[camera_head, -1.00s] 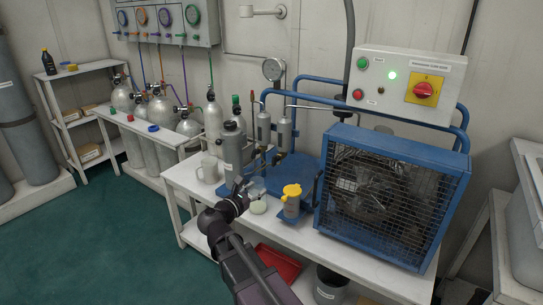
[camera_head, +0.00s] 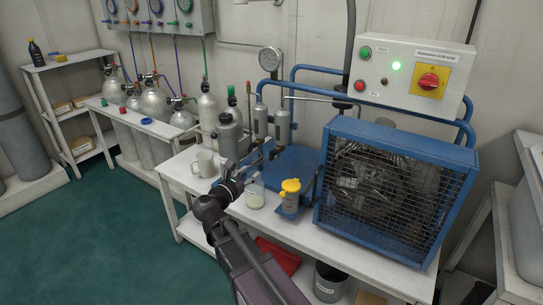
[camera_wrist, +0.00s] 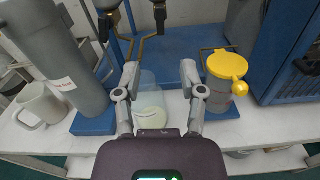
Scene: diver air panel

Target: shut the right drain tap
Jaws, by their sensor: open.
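Two grey filter cylinders stand at the back of the bench, the left (camera_head: 260,121) and the right (camera_head: 282,127). Thin brass drain pipes come down below them. In the wrist view the right drain pipe (camera_wrist: 151,42) bends down just beyond my fingertips; its tap is too small to make out, so I cannot tell how it stands. My gripper (camera_wrist: 159,72) is open and empty, its two fingers spread either side of a glass beaker (camera_wrist: 149,110) with pale liquid, seen from above. In the head view my gripper (camera_head: 232,176) is beside the beaker, left of it.
A grey bottle (camera_wrist: 58,55) and a white mug (camera_wrist: 40,107) stand left of my gripper. A yellow-lidded cup (camera_wrist: 222,72) stands close on the right. The blue compressor (camera_head: 395,190) fills the bench's right side, below a control box (camera_head: 412,75).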

